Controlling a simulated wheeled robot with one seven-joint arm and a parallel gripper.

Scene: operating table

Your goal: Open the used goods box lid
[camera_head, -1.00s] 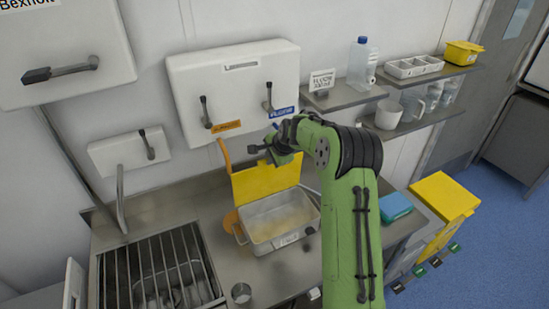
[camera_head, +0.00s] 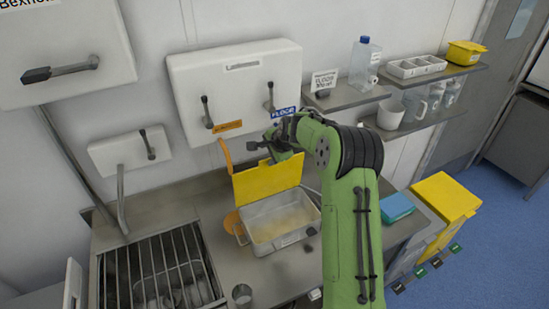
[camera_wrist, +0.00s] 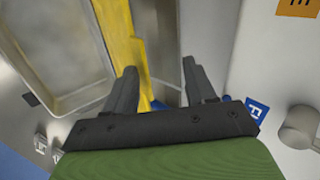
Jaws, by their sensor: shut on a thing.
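The used goods box (camera_head: 285,238) is an open pale tub on the steel counter, with cloudy yellowish contents. Its yellow lid (camera_head: 265,183) stands raised along the back edge, close to upright. My gripper (camera_head: 270,147) is at the top right of the lid, partly hidden by my green arm. In the wrist view, my gripper's fingers (camera_wrist: 160,85) stand on either side of a gap. The yellow lid (camera_wrist: 122,35) runs down beside the left finger, and a small blue piece shows low between them. The exact contact on the lid is hard to see.
White wall dispensers (camera_head: 235,85) with levers hang close behind my gripper. A blue box (camera_head: 396,206) sits right of my arm. Shelves (camera_head: 345,97) with bottles and mugs are at upper right.

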